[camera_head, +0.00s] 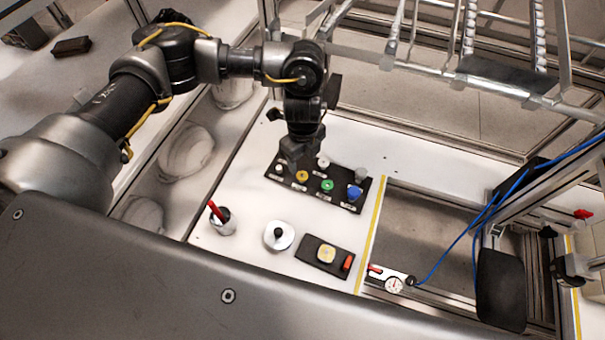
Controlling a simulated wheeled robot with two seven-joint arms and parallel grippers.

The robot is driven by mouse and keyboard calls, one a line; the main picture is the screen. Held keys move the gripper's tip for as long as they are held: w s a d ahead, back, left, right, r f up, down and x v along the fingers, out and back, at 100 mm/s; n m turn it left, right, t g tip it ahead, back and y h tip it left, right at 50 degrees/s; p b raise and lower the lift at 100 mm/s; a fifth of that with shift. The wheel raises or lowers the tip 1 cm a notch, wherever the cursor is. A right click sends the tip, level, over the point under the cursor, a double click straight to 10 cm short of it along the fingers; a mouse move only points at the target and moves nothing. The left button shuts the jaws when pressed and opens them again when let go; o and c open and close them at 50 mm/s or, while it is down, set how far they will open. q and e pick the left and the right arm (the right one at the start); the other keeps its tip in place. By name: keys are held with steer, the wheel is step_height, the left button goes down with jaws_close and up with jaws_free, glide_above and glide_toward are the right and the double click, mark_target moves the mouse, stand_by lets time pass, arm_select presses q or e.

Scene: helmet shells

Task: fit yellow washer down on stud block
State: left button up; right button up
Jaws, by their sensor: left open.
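A yellow washer (302,176) lies on a black board (341,203) that bears several small coloured pieces, among them a green ring (327,185) and a blue piece (353,192). I cannot tell for certain whether this board is the stud block. My left gripper (296,166) points down over the board's left part, close to the yellow washer. It is open, and its fingers are dark and small here, so I cannot tell whether they touch anything. My right gripper is not in view.
A cup with a red item (221,220), a round silver disc with a black knob (279,235) and a black plate with a yellow pad (326,254) stand in front. A gauge (394,284) lies right of the yellow tape. White table is clear left of the board.

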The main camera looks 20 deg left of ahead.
mark_target(302, 175)
arm_select(q)
steer(key=shift+s+f, duration=0.15)
steer(key=shift+f, duration=0.05)
steer(key=f, duration=0.1)
steer(key=f+p, duration=0.1)
steer(key=f, duration=0.2)
steer(key=shift+s+f+p, duration=0.1)
steer(key=shift+s+p, duration=0.15)
steer(key=shift+p, duration=0.05)
steer(key=shift+f, duration=0.25)
steer(key=shift+f, duration=0.25)
steer(key=c, duration=1)
steer(key=shift+c, duration=0.3)
steer(key=shift+r, duration=0.1)
